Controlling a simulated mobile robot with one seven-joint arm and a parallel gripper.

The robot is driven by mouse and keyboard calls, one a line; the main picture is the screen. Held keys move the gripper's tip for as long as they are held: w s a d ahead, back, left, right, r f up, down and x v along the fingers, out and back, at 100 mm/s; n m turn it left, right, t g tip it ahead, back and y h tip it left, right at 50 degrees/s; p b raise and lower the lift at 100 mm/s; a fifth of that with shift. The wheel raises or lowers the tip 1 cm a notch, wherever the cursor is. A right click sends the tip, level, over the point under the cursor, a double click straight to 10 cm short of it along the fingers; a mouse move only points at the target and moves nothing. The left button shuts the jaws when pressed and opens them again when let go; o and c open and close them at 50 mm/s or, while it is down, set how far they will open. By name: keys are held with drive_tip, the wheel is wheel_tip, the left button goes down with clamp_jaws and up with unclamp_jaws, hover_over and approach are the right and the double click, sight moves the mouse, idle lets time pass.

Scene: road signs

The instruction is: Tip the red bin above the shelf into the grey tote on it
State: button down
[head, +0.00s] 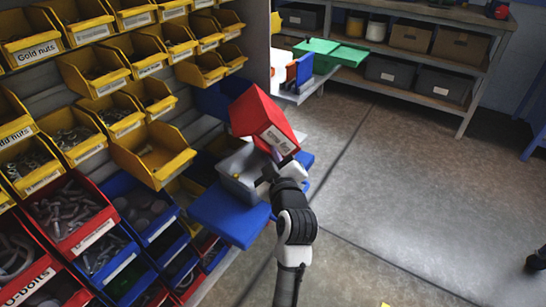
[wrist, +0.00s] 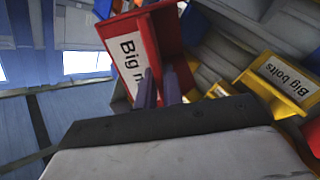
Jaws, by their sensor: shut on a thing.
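The red bin (head: 258,116) is held up in the air in the head view, tilted, with a white label on its side. It also fills the middle of the wrist view (wrist: 167,35), its label partly reading "Big". My gripper (wrist: 160,88) is shut on the red bin, its two purple fingers at the bin's wall. In the head view my gripper (head: 275,158) is partly hidden by my wrist. The grey tote (head: 228,178) is below and left of the bin, partly covered by my arm and the bin. What is inside the bin is hidden.
Blue surfaces (head: 230,215) lie around the tote. A rack of yellow bins (head: 152,152), with red and blue bins below, stands close on the left. A green bin (head: 318,52) is on a shelf behind.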

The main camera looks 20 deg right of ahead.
drive_tip(key=shift+r, duration=0.1)
idle(0.3)
wheel_tip(320, 180, up, 2)
drive_tip(key=shift+r+p, duration=0.1)
drive_tip(key=shift+p, duration=0.7)
drive_tip(key=shift+f+b, duration=1.35)
drive_tip(key=shift+b, duration=0.05)
drive_tip(key=shift+r, duration=0.2)
